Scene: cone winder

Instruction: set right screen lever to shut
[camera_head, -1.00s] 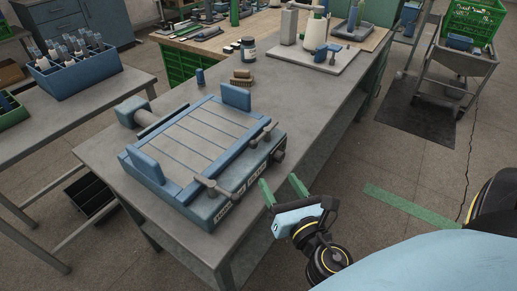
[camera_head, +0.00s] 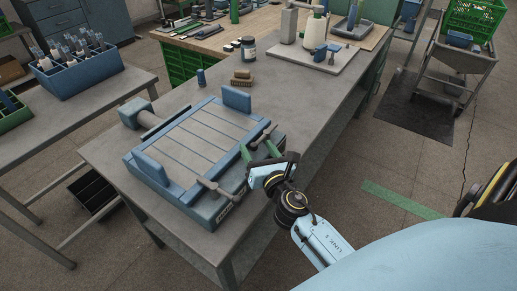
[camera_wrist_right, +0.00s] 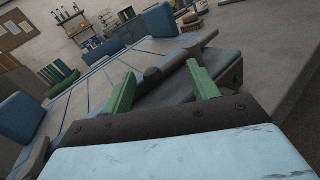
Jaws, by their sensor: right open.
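The blue-framed screen fixture (camera_head: 200,141) lies on the grey bench, with two grey levers along its front edge. The right screen lever (camera_head: 264,133) is the farther one; its bar slants across the edge, and I cannot tell its set position. The nearer lever (camera_head: 213,188) sits at the near corner. My right gripper (camera_head: 260,151) has its green fingers apart, close to the right lever. In the right wrist view, the grey lever (camera_wrist_right: 182,59) shows between and just beyond the open fingers (camera_wrist_right: 162,76); contact cannot be told. My left gripper is not in view.
A brush (camera_head: 241,77), a blue cylinder (camera_head: 201,78) and a dark jar (camera_head: 248,48) stand behind the fixture. A white cone (camera_head: 315,33) is on a grey plate farther back. The bench right of the fixture is clear.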

